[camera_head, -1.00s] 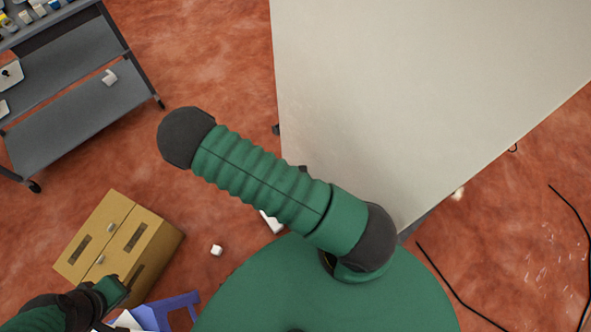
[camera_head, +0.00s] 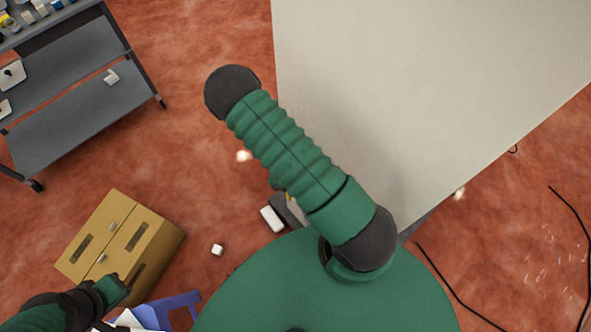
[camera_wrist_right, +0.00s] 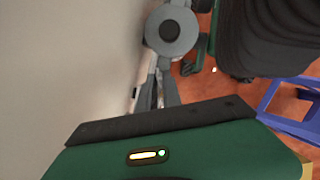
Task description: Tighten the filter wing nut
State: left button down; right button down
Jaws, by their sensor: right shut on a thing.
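My right gripper (camera_wrist_right: 157,84) shows in the right wrist view, its two grey fingers pointing up the picture beside a pale wall. The fingers are shut on a small part at their tips, seemingly the wing nut, which is mostly hidden. A grey round fitting (camera_wrist_right: 172,30) with a darker centre lies just beyond the tips. I cannot tell whether the fingers touch it. In the head view my right arm hides its own gripper. My left gripper (camera_head: 112,290) is at the lower left, and its jaws cannot be made out.
A large pale panel (camera_head: 420,90) fills the upper right. A grey shelf cart (camera_head: 80,110) stands upper left. A yellow-brown box (camera_head: 125,240) and a blue stool (camera_head: 178,303) are lower left. A white block (camera_head: 272,219) lies beside my arm. Black cables lie at right.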

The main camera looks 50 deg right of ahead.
jog(key=shift+w+d+m+y, duration=0.2)
jog(key=shift+m+y, duration=0.2)
jog(key=shift+m, duration=0.6)
jog(key=c, duration=1.5)
grip_release()
jog(key=shift+a, duration=0.1)
jog(key=shift+s, duration=0.1)
jog(key=v, duration=1.6)
jog(key=shift+w+r, duration=0.25)
jog(key=shift+r, duration=0.05)
